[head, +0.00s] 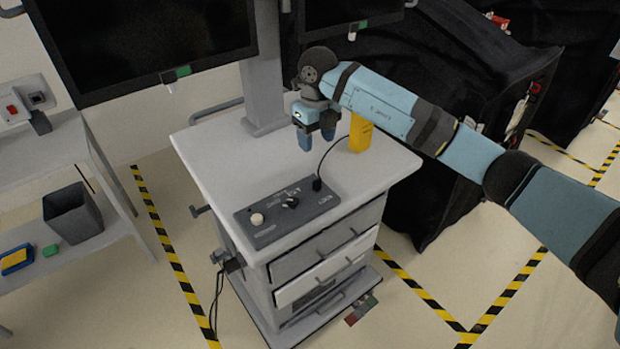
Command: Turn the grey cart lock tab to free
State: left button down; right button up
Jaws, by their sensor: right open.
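The grey cart (225,165) stands in the middle, with a pale top and drawers at the front. Low at its front right corner is a small dark piece with red and green patches (362,310); it may be the lock tab, but it is too small to tell its setting. My right gripper (317,136) is above the back of the cart top, fingers pointing down, open and empty. It is far from the low corner piece. My left gripper is not in view.
A dark control box (285,212) with a white knob and a black knob lies on the cart top, with a cable. A yellow object (360,132) stands behind it. Black covered carts (480,80) stand at right. A shelf with a dark bin (73,212) is at left. Striped tape marks the floor.

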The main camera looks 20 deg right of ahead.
aim_at(317, 179)
notch_tip(317, 179, down, 14)
jog(key=shift+d+r+p, duration=0.15)
jog(key=shift+r+p, duration=0.05)
jog(key=shift+p, duration=0.9)
jog(key=c, duration=0.9)
